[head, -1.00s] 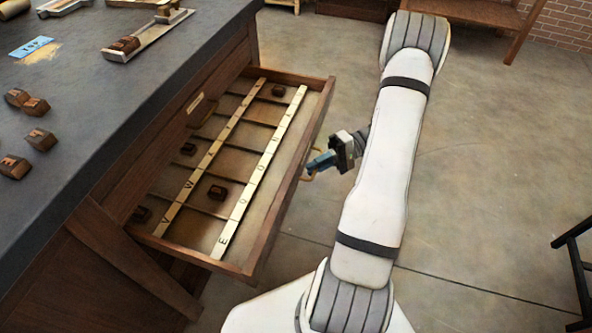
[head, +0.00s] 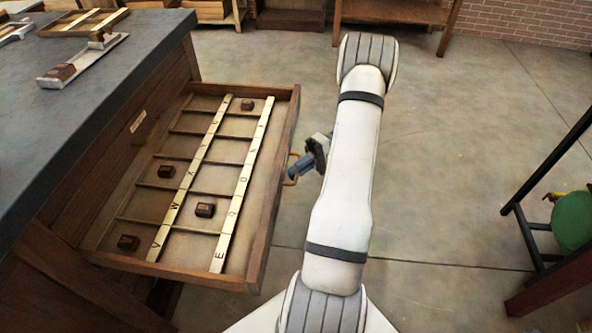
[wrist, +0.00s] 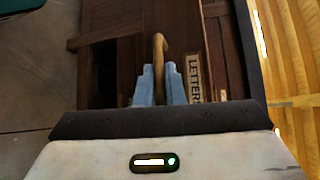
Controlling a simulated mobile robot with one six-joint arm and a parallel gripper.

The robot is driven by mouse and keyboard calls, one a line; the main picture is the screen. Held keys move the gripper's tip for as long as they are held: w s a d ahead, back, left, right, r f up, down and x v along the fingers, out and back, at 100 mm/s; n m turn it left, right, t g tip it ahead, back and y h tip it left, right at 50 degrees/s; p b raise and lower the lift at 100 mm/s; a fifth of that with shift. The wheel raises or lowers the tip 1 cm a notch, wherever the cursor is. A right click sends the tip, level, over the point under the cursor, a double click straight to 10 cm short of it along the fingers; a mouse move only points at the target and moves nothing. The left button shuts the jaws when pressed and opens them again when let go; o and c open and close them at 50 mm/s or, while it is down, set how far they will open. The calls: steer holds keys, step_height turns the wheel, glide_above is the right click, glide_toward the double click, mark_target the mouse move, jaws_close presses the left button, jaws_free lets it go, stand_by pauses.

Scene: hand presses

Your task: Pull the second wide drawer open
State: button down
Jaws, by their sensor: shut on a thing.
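A wide wooden drawer (head: 262,224) stands pulled out of the dark-topped bench in the head view. Its inside is split into compartments by two pale lettered strips, with several small dark blocks lying in them. My gripper (head: 298,168) is at the drawer's front, its blue fingers shut on the brass handle (head: 290,181). In the wrist view, the fingers (wrist: 159,86) close around the handle bar (wrist: 159,55). A plate reading "LETTERS" (wrist: 193,75) is beside the handle there. The drawer's rear end is hidden under the bench.
The bench top (head: 75,85) overhangs at left and carries a metal tray (head: 84,62) with a block. A dark stand (head: 530,232) and a green round thing (head: 573,220) are at right. The concrete floor between is free.

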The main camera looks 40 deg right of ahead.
steer(key=c, duration=1.8)
jaws_free()
steer(key=d+r, duration=0.1)
steer(key=d, duration=0.6)
steer(key=shift+w+d+p, duration=0.2)
steer(key=shift+d+p, duration=0.2)
steer(key=shift+p, duration=0.05)
steer(key=shift+r, duration=0.1)
